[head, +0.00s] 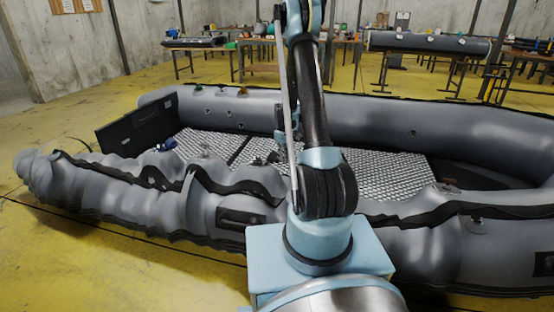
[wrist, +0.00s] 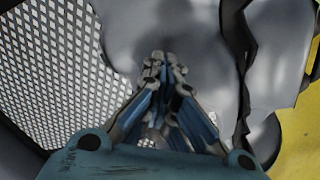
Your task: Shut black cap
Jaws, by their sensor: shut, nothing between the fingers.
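My gripper (wrist: 164,68) is shut in the wrist view, its fingertips together with nothing seen between them. It points at the wrinkled grey tube (wrist: 200,60) of an inflatable boat. In the head view my arm stands in front of the near tube (head: 120,190) and hides part of it; the gripper is mostly behind the arm there. I cannot make out a black cap for certain. A small round fitting (wrist: 152,138) shows partly behind the fingers in the wrist view, too covered to tell. A small dark fitting (head: 476,224) sits on the near tube at the right.
The boat's metal-patterned floor (head: 385,168) lies between the tubes, with a dark board (head: 140,125) at its left end. The far tube (head: 350,115) runs behind. Worktables (head: 255,50) stand at the back. Yellow floor (head: 60,250) is clear at the front left.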

